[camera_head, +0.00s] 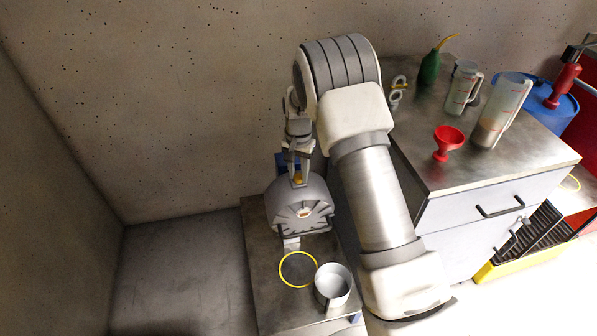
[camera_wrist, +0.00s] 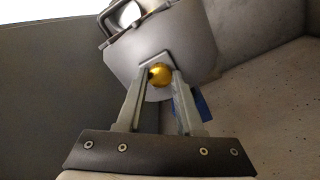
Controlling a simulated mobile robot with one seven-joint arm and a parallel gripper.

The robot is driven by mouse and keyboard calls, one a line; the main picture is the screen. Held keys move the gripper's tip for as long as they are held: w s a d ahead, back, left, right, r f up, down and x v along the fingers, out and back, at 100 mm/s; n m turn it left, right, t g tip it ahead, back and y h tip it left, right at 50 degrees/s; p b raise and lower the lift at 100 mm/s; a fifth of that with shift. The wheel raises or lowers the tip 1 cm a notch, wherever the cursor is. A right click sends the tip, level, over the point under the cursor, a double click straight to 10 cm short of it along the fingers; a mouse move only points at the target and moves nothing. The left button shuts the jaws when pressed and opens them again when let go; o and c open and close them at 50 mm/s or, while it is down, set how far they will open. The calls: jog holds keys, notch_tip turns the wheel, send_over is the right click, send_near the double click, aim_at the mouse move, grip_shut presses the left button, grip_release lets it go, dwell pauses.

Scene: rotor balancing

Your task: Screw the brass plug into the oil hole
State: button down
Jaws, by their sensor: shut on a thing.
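The brass plug (camera_wrist: 161,75) is a shiny gold piece between my fingertips in the wrist view. My gripper (camera_wrist: 160,80) is shut on it. In the head view my gripper (camera_head: 298,180) points down at the top of a grey rounded housing (camera_head: 290,208), with a bit of brass plug (camera_head: 298,178) showing between the fingers. The housing also fills the middle of the wrist view (camera_wrist: 190,35). The oil hole cannot be seen; the plug and fingers cover that spot. I cannot tell whether the plug touches the hole or sits in it.
The housing stands on a metal bench (camera_head: 262,290) with a yellow ring (camera_head: 298,269) and a grey metal cup (camera_head: 333,286) in front. A cabinet (camera_head: 440,180) at right bears a red funnel (camera_head: 447,143), measuring jugs (camera_head: 500,110) and a green oil bottle (camera_head: 430,67). A concrete wall stands behind.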

jog(key=m, duration=0.4)
jog(key=shift+p, duration=0.3)
jog(key=m+p, duration=0.1)
jog(key=m, duration=0.3)
jog(key=shift+c, duration=2.3)
grip_release()
jog(key=shift+f, duration=0.1)
jog(key=shift+c, duration=0.8)
jog(key=shift+r+p, duration=1.8)
jog(key=shift+r, duration=1.25)
